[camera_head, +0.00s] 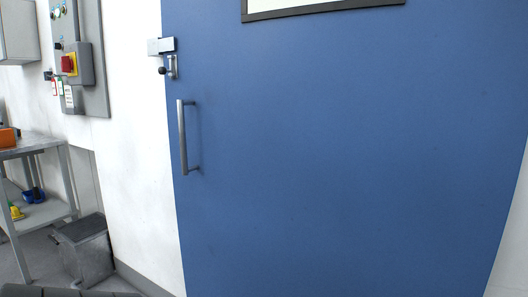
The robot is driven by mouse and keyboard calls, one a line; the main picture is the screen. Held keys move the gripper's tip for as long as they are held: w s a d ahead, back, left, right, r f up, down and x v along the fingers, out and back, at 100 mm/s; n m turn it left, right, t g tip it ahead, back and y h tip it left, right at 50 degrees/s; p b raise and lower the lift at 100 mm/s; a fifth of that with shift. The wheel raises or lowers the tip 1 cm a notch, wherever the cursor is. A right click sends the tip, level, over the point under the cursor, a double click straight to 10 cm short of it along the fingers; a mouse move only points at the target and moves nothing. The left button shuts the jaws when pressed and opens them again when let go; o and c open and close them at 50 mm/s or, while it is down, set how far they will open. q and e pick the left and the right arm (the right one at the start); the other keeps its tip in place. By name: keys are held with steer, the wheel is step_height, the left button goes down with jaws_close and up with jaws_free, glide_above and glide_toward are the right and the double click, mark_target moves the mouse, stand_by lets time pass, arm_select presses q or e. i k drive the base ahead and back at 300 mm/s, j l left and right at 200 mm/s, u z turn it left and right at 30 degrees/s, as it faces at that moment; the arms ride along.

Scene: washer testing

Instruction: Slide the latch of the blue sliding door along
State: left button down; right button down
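The blue sliding door (340,160) fills the middle and right of the head view. A metal latch (169,66) with a dark round knob sits at the door's upper left edge. The latch's flat plate (160,46) spans the edge between the door and the white wall. A vertical metal bar handle (182,138) is fixed on the door below the latch. Whether the latch is engaged is too small to tell. Neither of my grippers is in view.
A grey control panel (98,85) with a red-and-yellow switch (69,64) hangs on the white wall at left. A framed window (320,8) is at the door's top. The door front is unobstructed.

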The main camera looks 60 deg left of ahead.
mark_target(163, 70)
steer(key=u, duration=1.45)
steer(key=i+j, duration=0.1)
